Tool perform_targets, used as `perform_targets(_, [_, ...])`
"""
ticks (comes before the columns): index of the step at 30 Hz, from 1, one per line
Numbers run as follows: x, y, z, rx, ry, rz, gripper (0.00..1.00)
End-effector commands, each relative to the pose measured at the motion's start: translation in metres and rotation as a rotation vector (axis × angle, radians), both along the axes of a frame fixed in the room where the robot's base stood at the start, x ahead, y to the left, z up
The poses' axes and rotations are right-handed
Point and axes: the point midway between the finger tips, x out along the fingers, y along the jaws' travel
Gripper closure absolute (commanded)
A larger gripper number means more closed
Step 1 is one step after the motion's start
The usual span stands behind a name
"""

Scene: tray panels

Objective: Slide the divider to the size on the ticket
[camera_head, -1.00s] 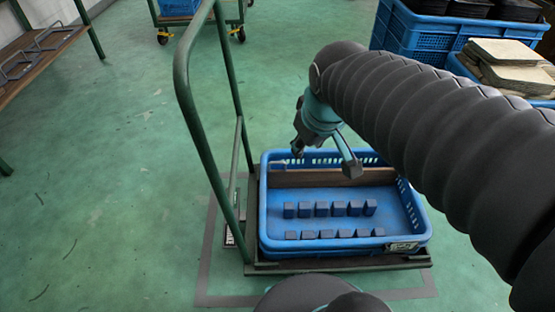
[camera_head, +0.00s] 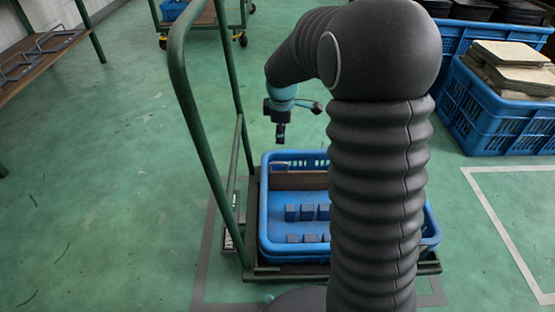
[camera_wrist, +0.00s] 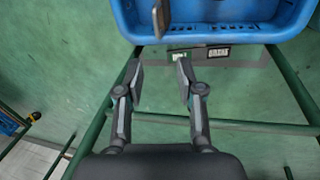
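The blue tray (camera_head: 264,215) stands on a trolley. A brown divider (camera_head: 300,180) spans it near the far wall, its right part hidden by my arm. In the wrist view a brown upright edge (camera_wrist: 160,18), likely the divider's end, shows at the top beside the tray wall (camera_wrist: 215,32). A small green-and-white label (camera_wrist: 179,57), perhaps the ticket, lies outside the tray; its print is too small to read. My gripper (camera_wrist: 160,82) is open and empty, its two fingers apart. In the head view my gripper (camera_head: 290,120) hangs above the tray's far left corner, apart from the divider.
Small dark blue blocks (camera_head: 307,212) stand in rows in the tray. The trolley's green handle frame (camera_head: 192,120) rises at its left. A dark lettered plate (camera_wrist: 218,53) is beside the label. A blue crate (camera_head: 490,118) with boards stands at right.

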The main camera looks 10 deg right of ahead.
Motion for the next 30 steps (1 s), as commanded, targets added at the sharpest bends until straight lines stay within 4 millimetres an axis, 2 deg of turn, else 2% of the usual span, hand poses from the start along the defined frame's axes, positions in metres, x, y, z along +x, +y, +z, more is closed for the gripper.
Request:
perform_targets(1, [0.006, 0.0, -0.011, -0.006, 0.008, 0.024, 0.63])
perform_targets(3, [0.012, 0.001, -0.019, -0.012, 0.014, 0.053, 0.63])
perform_targets(11, [0.019, 0.0, -0.039, -0.02, 0.022, 0.084, 0.63])
perform_targets(24, [0.033, -0.003, -0.116, -0.019, 0.023, 0.082, 0.63])
perform_targets(30, [0.039, -0.004, -0.145, -0.018, 0.022, 0.081, 0.63])
